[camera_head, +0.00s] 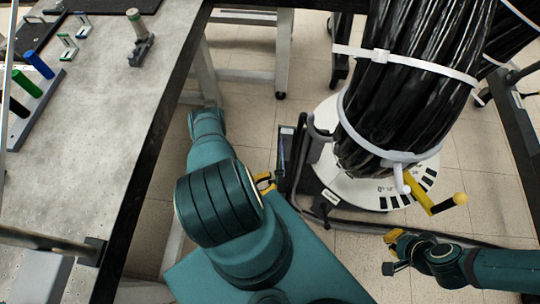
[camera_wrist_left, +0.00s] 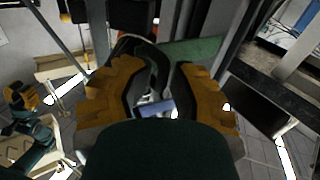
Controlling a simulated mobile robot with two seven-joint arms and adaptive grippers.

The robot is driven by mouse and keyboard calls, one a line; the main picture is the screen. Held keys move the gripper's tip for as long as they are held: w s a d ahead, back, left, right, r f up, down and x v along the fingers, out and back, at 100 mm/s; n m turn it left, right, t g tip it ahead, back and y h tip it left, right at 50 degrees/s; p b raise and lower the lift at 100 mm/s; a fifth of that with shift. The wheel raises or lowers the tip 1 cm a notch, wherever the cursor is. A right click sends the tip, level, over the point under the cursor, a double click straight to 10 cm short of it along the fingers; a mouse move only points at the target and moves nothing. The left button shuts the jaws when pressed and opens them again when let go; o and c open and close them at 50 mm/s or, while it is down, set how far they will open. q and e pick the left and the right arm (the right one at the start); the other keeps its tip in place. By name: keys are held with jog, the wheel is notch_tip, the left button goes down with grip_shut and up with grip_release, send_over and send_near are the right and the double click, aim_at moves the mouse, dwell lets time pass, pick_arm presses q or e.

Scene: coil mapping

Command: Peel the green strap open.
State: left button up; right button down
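I see no strap that is clearly green. A black cable coil (camera_head: 425,40) stands upright on a white round base plate (camera_head: 350,188), with white straps (camera_head: 430,66) around it. A green flat piece (camera_wrist_left: 195,48) lies beyond my left fingers in the left wrist view; I cannot tell what it is. My left gripper (camera_wrist_left: 158,78) has its yellow fingers apart with nothing visible held between them. In the head view my left gripper (camera_head: 265,183) is mostly hidden by my arm, left of the coil base. My right gripper (camera_head: 391,252) is below the coil, apart from it; its finger gap is unclear.
A grey worktable (camera_head: 110,120) fills the left, with a rack (camera_head: 35,100) of blue, green and black cylinders. A yellow handle (camera_head: 440,205) sticks out beside the coil base. A dark frame (camera_head: 522,120) stands at the right. Tiled floor shows between.

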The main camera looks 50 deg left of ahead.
pick_arm(q)
jog(key=shift+o, duration=0.8)
jog(key=shift+w+a, duration=0.1)
jog(key=shift+a, duration=0.05)
jog(key=s+a, duration=0.2)
jog(key=s, duration=0.9)
jog(key=shift+s+a, duration=0.15)
jog(key=shift+s, duration=0.25)
